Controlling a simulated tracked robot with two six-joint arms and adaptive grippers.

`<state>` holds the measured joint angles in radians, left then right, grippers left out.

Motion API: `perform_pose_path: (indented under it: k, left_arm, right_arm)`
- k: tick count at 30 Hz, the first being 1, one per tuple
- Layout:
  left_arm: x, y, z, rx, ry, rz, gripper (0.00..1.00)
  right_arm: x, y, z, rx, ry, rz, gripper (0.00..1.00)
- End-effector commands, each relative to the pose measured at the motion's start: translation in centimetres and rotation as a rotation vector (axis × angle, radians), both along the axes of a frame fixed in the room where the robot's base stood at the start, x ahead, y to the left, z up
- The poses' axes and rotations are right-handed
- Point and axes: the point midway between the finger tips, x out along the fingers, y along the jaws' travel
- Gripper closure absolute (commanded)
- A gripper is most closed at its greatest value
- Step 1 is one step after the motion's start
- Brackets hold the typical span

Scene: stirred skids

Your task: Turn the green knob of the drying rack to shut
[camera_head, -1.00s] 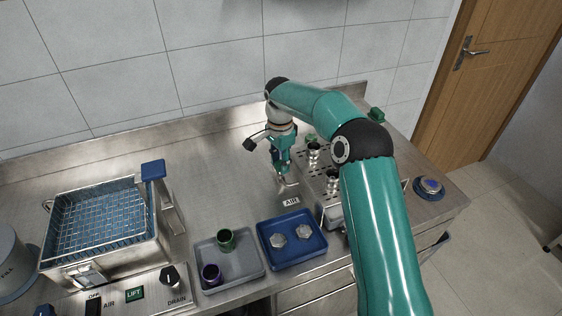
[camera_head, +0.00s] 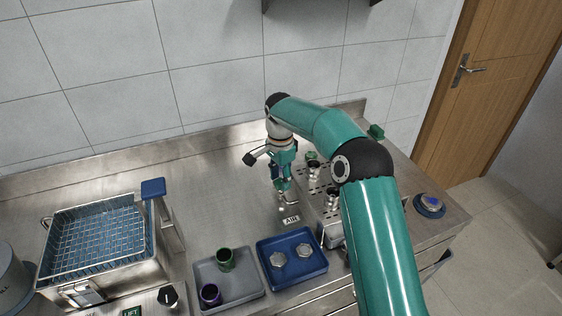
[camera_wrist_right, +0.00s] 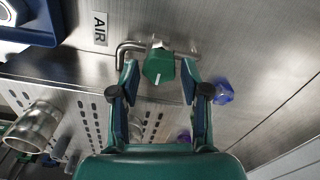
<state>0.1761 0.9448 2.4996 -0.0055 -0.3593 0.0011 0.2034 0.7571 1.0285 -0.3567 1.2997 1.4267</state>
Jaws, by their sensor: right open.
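The drying rack (camera_head: 330,228) is a perforated steel box on the right part of the counter, partly hidden by my right arm. Its green knob (camera_wrist_right: 158,67), with a white mark, shows in the right wrist view near a bent steel pipe and the AIR label (camera_wrist_right: 100,28). My right gripper (camera_wrist_right: 159,72) is open, with one finger on each side of the knob; whether they touch it I cannot tell. In the head view my right gripper (camera_head: 283,190) is beside the rack's left side, and I cannot make out the knob there. My left gripper is not in view.
Steel cups (camera_head: 332,198) stand on the rack. In front are a blue tray (camera_head: 266,262) with two metal nuts and a grey tray (camera_head: 243,294) with a green cup and a purple cup. A wire basket (camera_head: 95,235) is at left.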

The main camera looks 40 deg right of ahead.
Motion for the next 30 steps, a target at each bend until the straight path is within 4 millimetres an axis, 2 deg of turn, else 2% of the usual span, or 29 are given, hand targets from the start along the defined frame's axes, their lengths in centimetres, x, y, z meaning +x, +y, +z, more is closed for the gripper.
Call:
perform_pose_path:
  k: [13, 21, 30]
  left_arm:
    - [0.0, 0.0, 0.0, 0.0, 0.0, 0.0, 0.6]
    - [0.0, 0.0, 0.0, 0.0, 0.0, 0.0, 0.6]
    - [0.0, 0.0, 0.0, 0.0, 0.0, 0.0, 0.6]
  right_arm:
    - [0.1, 0.0, 8.6, -0.001, -0.007, -0.002, 0.54]
    - [0.0, 0.0, 10.8, -0.001, -0.004, -0.001, 0.54]
    - [0.0, 0.0, 11.1, 0.0, -0.002, -0.001, 0.54]
